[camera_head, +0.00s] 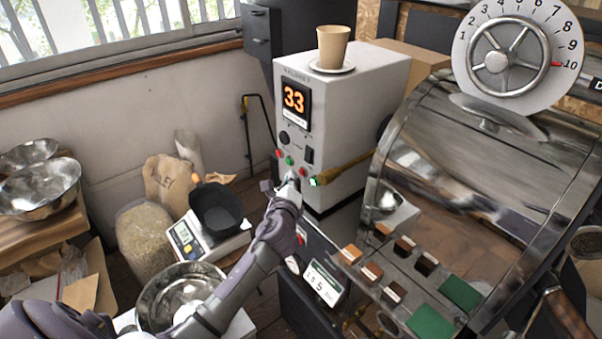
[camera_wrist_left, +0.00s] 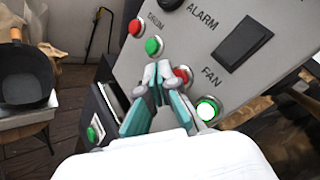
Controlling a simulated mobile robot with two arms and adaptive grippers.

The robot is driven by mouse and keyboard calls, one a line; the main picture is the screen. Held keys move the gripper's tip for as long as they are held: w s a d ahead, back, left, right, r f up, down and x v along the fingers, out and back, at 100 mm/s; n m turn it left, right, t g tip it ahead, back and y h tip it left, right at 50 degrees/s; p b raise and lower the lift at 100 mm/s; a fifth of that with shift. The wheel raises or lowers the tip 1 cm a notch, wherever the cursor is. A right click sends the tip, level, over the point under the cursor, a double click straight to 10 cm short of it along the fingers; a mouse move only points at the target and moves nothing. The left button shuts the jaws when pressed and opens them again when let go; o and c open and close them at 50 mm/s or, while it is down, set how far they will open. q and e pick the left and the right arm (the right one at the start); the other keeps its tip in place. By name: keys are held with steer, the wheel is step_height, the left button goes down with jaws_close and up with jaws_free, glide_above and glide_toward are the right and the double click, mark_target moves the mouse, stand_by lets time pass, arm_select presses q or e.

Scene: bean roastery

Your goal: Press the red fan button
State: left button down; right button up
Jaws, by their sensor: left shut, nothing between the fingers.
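The red fan button (camera_wrist_left: 183,75) is on the grey front panel of a control cabinet, near the FAN label, partly hidden by my left gripper in the left wrist view. In the head view the red fan button (camera_head: 303,172) is just right of and above the fingertips. My left gripper (camera_head: 290,180) is shut and empty in front of the panel. In the left wrist view my left gripper (camera_wrist_left: 157,72) has its tips between the green drum button and the red fan button. I cannot tell whether it touches the panel. My right gripper is not in view.
A lit green fan button (camera_wrist_left: 207,108) sits beside the red one. The red drum button (camera_wrist_left: 135,27) and green drum button (camera_wrist_left: 154,46) are on the other side. The cabinet (camera_head: 345,120) shows 33 and carries a paper cup (camera_head: 333,45). A roaster drum (camera_head: 470,170) stands right.

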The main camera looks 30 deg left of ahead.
arm_select(q)
steer(key=shift+w, duration=0.1)
stand_by(0.7)
steer(key=shift+w+d, duration=0.2)
steer(key=shift+w, duration=0.1)
steer(key=shift+w+d, duration=0.15)
steer(key=shift+w, duration=0.2)
stand_by(0.7)
stand_by(0.4)
steer(key=shift+s+a+p, duration=0.3)
steer(key=shift+s+p, duration=0.05)
steer(key=shift+s, duration=0.4)
steer(key=s, duration=0.1)
steer(key=s+a+p, duration=0.1)
steer(key=s, duration=0.1)
steer(key=s+a, duration=0.1)
steer(key=shift+s+p, duration=0.3)
